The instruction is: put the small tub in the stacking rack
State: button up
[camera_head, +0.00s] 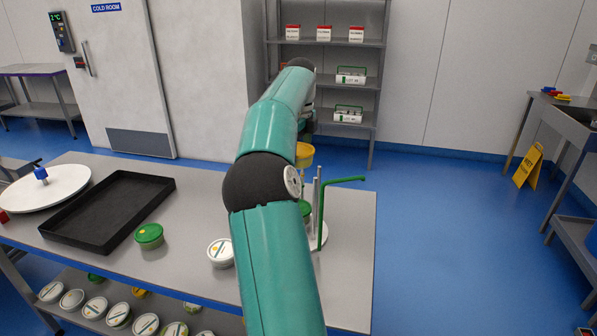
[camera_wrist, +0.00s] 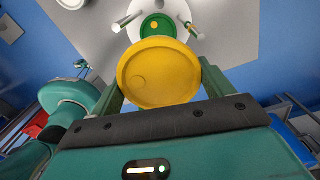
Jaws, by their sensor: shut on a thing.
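My gripper (camera_wrist: 160,78) is shut on a yellow small tub (camera_wrist: 158,70), with one finger on each side of it. In the head view the small tub (camera_head: 304,155) hangs in the air above the table, partly hidden by my arm. The stacking rack has upright pale posts, a round white base (camera_head: 319,236) and a green post with a bent arm (camera_head: 343,179). A green-lidded tub (camera_wrist: 158,25) sits between the posts. In the wrist view the yellow tub overlaps this lid's edge and the posts stand just beyond it; the height gap is unclear.
The table (camera_head: 347,285) also holds a black tray (camera_head: 108,208), a white turntable (camera_head: 60,185), a green-lidded tub (camera_head: 149,236) and a white-lidded tub (camera_head: 221,252). Several tubs lie on the shelf below. A shelving unit (camera_head: 335,87) stands behind. The floor at right is open near a yellow sign (camera_head: 528,166).

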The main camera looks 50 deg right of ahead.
jog(key=shift+a+f, duration=0.2)
jog(key=shift+f, duration=6.9)
jog(key=shift+f, duration=0.6)
jog(key=o, duration=1.1)
jog(key=shift+o, duration=0.2)
notch_tip(320, 180, up, 14)
jog(key=shift+f, duration=0.1)
